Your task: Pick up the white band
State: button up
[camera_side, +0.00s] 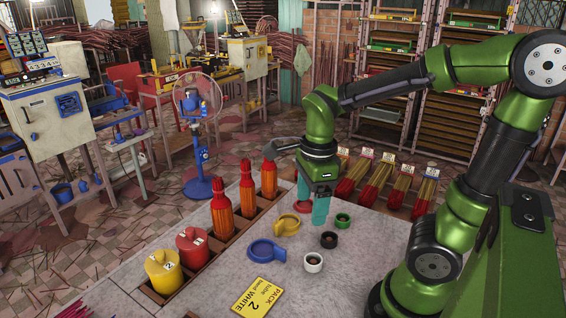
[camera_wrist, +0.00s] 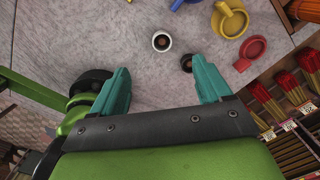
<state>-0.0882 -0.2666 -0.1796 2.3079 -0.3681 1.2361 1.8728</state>
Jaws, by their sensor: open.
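The white band (camera_side: 313,268) is a small white ring with a dark centre, lying on the grey tabletop near the front. It also shows in the wrist view (camera_wrist: 155,43), ahead of and roughly midway between my fingertips. My gripper (camera_side: 312,215) has teal fingers, points down and is above the table behind the white band in the side view. In the wrist view my gripper (camera_wrist: 162,80) has its fingers wide apart with nothing between them.
A black band (camera_side: 329,240) and a green band (camera_side: 343,220) lie close by. Blue (camera_side: 262,250) and yellow (camera_side: 287,225) handled pieces are to the left. A yellow card (camera_side: 258,298) reads "PACK", "WHITE" and "2". Yellow (camera_side: 163,275) and red (camera_side: 193,250) containers and orange bundles line the left edge.

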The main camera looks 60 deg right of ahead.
jog(key=m, duration=0.6)
send_over(311, 261)
jog(key=shift+g, duration=0.3)
jog(key=f, duration=1.1)
jog(key=shift+s+a, duration=0.2)
jog(key=shift+a, duration=0.1)
jog(key=shift+w+d+f, duration=0.1)
jog(key=shift+d+f, duration=0.1)
jog(key=shift+f, duration=1.25)
jog(key=shift+w+d+f, duration=0.1)
jog(key=shift+d+f, duration=0.05)
jog(key=shift+f, duration=1.25)
